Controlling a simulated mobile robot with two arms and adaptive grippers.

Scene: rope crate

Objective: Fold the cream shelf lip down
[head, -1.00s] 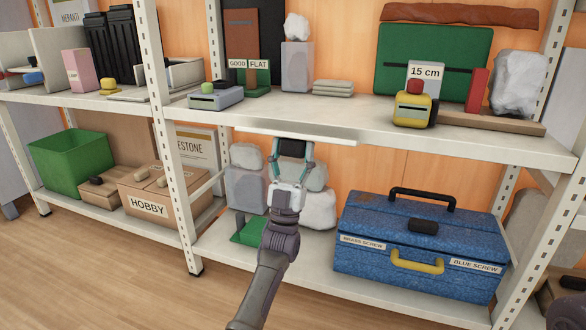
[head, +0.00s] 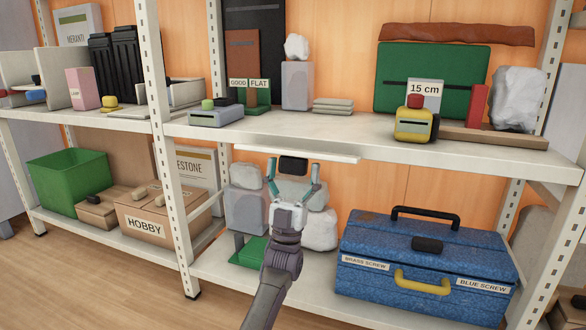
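The cream shelf lip (head: 297,152) is a thin, pale strip along the front edge of the middle shelf, seen nearly edge-on. A small black block (head: 293,164) shows just below its middle, apparently attached to it. My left gripper (head: 293,170) is open below the lip. Its two fingertips stand either side of the black block, with small visible gaps. Whether a fingertip touches the lip is unclear. My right gripper is not in view.
The shelf board (head: 370,130) above holds a yellow box (head: 416,125) and a grey device (head: 216,115). Below, a blue toolbox (head: 428,262) stands right of my arm. Grey blocks and pale stones (head: 319,230) lie behind it. A perforated upright (head: 168,170) stands left.

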